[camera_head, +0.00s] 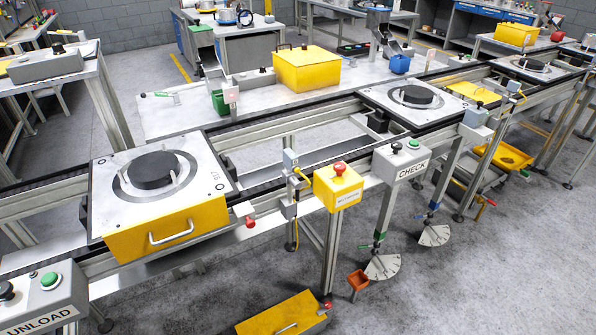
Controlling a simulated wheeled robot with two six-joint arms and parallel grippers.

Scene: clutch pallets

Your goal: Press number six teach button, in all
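Neither of my grippers is in view. I see no button that I can read as number six or as a teach button. A grey CHECK box (401,167) on the conveyor's front rail carries a green button (414,143) and a black knob (395,150). A grey UNLOAD box (62,303) at the bottom left carries a green button (49,280) and a black knob (6,291). A yellow box (337,191) left of the CHECK box has a red mushroom button (339,169); its label is too small to read.
A pallet (112,178) with a black disc (152,170) sits on the near conveyor, a yellow handled part (165,237) at its front. Another pallet (443,110) lies further right. A yellow bin (307,70) stands on the table behind. Open floor (480,280) lies at the front right.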

